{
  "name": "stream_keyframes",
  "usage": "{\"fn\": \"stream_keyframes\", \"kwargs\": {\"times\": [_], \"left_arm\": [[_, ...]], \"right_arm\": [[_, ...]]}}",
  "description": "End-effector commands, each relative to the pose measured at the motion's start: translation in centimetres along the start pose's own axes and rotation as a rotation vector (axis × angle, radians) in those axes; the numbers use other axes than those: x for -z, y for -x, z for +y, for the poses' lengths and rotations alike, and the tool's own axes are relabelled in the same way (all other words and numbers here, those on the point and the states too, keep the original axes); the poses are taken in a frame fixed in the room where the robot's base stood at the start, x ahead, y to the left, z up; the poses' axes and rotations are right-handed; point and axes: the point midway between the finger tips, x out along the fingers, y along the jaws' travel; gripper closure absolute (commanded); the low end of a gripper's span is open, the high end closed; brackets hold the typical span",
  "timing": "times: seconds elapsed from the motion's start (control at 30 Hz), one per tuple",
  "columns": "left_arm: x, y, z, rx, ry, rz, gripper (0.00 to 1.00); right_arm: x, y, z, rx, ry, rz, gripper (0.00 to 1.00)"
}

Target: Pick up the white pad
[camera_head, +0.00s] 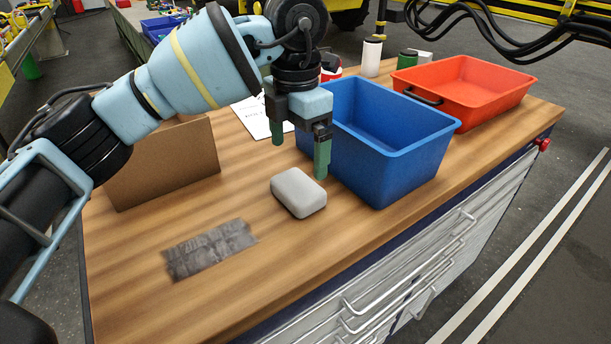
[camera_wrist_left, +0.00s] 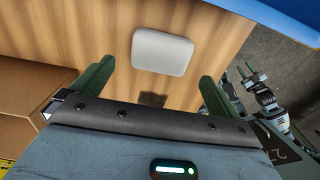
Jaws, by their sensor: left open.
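The white pad (camera_head: 298,192) is a pale block with rounded corners lying flat on the wooden workbench (camera_head: 130,285). My left gripper (camera_head: 299,160) is open and empty, with its green fingers pointing down above and just behind the pad in the head view. In the left wrist view the pad (camera_wrist_left: 162,51) lies beyond the fingertips, between the lines of the two fingers of the left gripper (camera_wrist_left: 155,88). The pad is apart from both fingers.
A blue bin (camera_head: 400,165) stands close to the right of the gripper, with a red-orange tray (camera_head: 480,80) behind it. A cardboard box (camera_head: 165,170) stands at left. A grey cloth-like piece (camera_head: 210,249) lies in front. Paper (camera_head: 252,115) and small containers (camera_head: 371,57) are farther back.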

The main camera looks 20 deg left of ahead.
Motion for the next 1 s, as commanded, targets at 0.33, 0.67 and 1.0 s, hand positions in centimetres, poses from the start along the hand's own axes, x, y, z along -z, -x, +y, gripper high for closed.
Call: {"fn": "stream_keyframes", "kwargs": {"times": [0.33,0.67,1.0], "left_arm": [[0.0,-2.0,0.0,0.0,0.001,0.003,0.0],[0.0,-3.2,0.0,0.001,0.0,0.003,0.0],[0.0,-7.4,-0.1,0.0,0.0,0.0,0.0]], "right_arm": [[-0.8,0.3,-0.2,0.002,-0.004,-0.018,0.64],[-0.6,0.3,-0.2,0.001,-0.004,-0.013,0.64],[0.8,0.2,0.0,-0.001,0.0,0.012,0.64]]}}
